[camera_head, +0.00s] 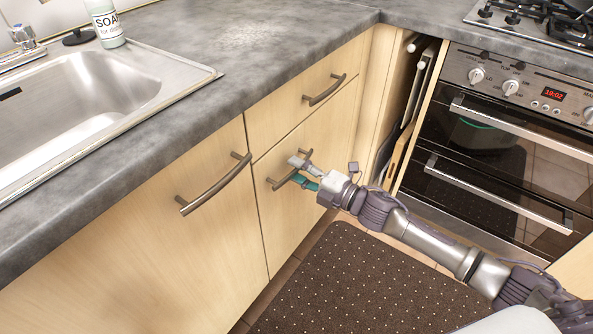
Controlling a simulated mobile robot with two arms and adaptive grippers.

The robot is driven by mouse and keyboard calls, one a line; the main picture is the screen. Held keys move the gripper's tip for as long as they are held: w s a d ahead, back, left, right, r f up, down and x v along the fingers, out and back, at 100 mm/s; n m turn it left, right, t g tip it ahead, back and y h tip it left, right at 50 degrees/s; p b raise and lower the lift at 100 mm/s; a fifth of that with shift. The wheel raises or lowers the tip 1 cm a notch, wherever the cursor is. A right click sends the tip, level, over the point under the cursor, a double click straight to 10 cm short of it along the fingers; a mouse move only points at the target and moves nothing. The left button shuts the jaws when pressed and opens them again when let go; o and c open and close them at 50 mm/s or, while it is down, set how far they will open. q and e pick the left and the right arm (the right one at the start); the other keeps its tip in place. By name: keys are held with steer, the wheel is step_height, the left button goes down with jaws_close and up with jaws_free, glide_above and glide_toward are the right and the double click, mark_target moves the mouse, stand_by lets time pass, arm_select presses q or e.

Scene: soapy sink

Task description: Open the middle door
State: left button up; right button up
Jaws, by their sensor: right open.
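A light wood cabinet door (270,226) stands below a drawer, between the sink cabinet and the oven side, and it looks closed. Its bar handle (279,184) runs at a slant near the door's top. My right gripper (298,172) is open at this handle, with one grey finger above the bar and a teal-padded finger below it. It partly covers the handle, and I cannot tell whether the fingers touch it. My left gripper is out of view.
A drawer (285,105) lies above this door. A sink-side door (150,235) with its own handle (215,184) is to the left. An oven (510,150) and a narrow open slot (410,95) are to the right. A dark dotted mat (350,285) covers the floor.

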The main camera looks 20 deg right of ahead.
steer(key=shift+w+a, duration=0.2)
steer(key=shift+w, duration=0.1)
jaws_close()
